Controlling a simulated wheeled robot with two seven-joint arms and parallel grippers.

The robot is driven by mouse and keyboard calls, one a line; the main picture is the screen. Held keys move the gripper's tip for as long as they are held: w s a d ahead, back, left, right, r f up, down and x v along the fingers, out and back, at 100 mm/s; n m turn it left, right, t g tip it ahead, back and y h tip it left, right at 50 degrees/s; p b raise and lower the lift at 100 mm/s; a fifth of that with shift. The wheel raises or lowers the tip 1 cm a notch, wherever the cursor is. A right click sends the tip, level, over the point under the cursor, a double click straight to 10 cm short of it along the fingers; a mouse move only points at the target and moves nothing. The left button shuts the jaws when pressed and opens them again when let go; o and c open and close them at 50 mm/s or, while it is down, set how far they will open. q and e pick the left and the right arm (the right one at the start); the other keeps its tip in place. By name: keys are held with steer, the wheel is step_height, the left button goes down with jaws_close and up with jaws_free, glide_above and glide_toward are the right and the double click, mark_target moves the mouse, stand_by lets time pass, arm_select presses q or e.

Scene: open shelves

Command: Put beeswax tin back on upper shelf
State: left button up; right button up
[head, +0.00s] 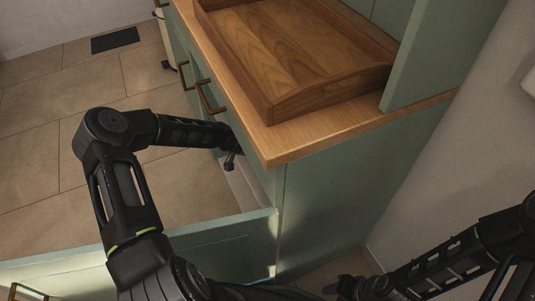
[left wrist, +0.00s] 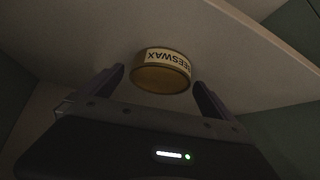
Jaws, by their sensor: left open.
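The beeswax tin (left wrist: 160,74) is round and gold-brown with a pale label reading BEESWAX, which appears upside down in the left wrist view. It rests against a pale shelf board (left wrist: 75,35). My left gripper (left wrist: 157,82) is open, with one finger on each side of the tin and visible gaps to it. In the head view my left arm reaches into the green cabinet below the counter, so its fingers and the tin are hidden there. My right gripper (head: 344,286) is low by the cabinet's side, dark and small; its jaw state is unclear.
A wooden tray (head: 330,92) sits on the wooden countertop (head: 290,145) above the green cabinet (head: 335,195). An open green door (head: 225,245) stands beside my left arm. A pale wall (head: 470,150) is at the right.

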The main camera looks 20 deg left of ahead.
arm_select(q)
steer(key=p+v, duration=0.3)
steer(key=v, duration=0.9)
steer(key=shift+p, duration=0.35)
